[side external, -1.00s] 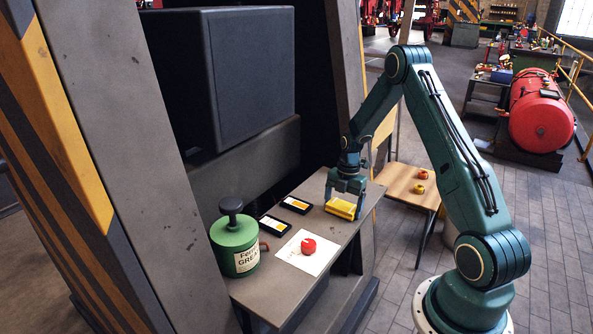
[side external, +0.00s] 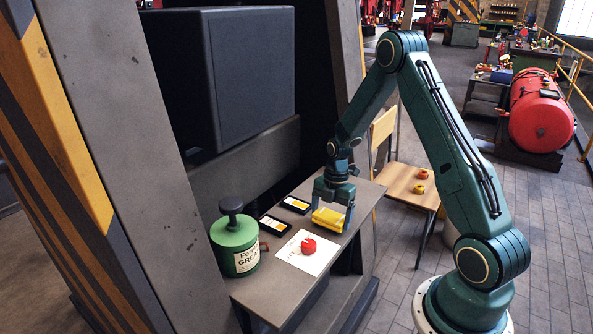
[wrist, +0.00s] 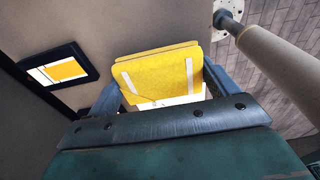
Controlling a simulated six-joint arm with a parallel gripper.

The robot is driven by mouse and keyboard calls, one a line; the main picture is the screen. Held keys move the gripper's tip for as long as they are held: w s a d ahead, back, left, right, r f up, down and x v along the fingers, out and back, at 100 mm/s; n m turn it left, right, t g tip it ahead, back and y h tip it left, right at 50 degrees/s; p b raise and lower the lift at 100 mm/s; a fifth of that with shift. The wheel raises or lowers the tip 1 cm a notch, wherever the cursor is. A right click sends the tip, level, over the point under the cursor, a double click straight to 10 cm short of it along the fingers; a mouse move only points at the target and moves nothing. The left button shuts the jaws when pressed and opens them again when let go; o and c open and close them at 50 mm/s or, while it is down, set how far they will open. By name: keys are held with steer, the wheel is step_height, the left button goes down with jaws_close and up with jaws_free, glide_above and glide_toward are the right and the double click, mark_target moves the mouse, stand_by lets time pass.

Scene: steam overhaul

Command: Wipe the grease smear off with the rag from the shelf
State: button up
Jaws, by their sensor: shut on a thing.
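My gripper (side external: 333,208) is shut on a yellow folded cloth, the rag (side external: 326,221), at the right part of the grey shelf (side external: 258,291). In the wrist view the rag (wrist: 160,72) sits between the two fingers, with pale strips on its face. I cannot tell whether it touches the shelf or hangs just above it. I cannot make out a grease smear in either view. Small dark marks show on the white sheet (side external: 318,262), left of my gripper, but I cannot tell what they are.
A red round knob (side external: 308,246) stands on the white sheet. A green grease can (side external: 235,246) is at the shelf's left end. Two dark-framed cards (side external: 295,204) lie behind the sheet. A wooden chair (side external: 408,182) with small round items stands beyond the shelf.

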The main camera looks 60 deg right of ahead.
steer(key=shift+r, duration=3.4)
steer(key=shift+d, duration=0.1)
